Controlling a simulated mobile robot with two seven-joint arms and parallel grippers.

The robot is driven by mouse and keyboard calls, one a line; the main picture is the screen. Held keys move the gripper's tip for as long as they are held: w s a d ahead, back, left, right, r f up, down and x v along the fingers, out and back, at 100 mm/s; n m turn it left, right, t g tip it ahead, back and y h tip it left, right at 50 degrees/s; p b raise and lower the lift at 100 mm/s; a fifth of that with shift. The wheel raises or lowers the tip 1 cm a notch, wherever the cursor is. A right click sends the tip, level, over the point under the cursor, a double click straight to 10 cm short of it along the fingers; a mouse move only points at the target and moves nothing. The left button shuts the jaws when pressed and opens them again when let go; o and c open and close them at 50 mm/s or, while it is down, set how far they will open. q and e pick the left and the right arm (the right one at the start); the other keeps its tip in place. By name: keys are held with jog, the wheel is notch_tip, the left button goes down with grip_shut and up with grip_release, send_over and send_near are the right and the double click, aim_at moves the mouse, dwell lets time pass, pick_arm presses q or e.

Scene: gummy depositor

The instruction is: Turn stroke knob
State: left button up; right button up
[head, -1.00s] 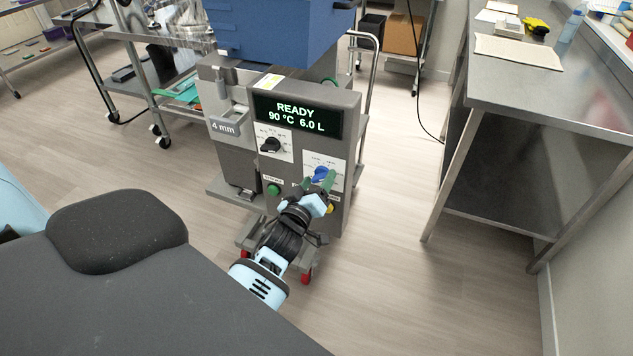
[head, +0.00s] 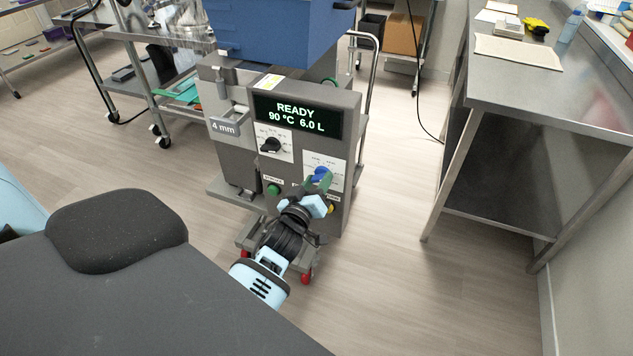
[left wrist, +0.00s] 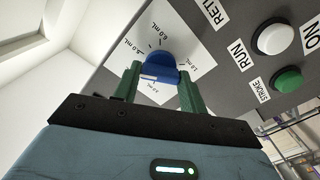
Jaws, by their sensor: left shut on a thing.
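The blue stroke knob (head: 321,174) sits on a white dial plate on the right of the depositor's grey front panel. It also shows in the left wrist view (left wrist: 158,66), with mL marks on the plate around it. My left gripper (head: 320,181) reaches it from below. Its two green fingers stand on either side of the knob and are shut on it. In the head view the fingers partly cover the knob and the plate. My right gripper is not in view.
The panel's display (head: 296,117) reads READY, 90 °C, 6.0 L. A black knob (head: 270,145) and a green button (head: 273,189) sit left of the blue knob. A steel table (head: 550,110) stands at right, with clear floor between.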

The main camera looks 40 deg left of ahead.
pick_arm(q)
jog(key=m, duration=0.6)
jog(key=shift+m, duration=0.4)
jog(key=m, duration=0.3)
jog(key=shift+m, duration=0.3)
jog(key=m, duration=0.3)
jog(key=shift+d+m, duration=0.1)
jog(key=shift+m, duration=0.8)
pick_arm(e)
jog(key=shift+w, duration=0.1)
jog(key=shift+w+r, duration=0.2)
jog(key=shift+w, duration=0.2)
pick_arm(q)
jog(key=o, duration=1)
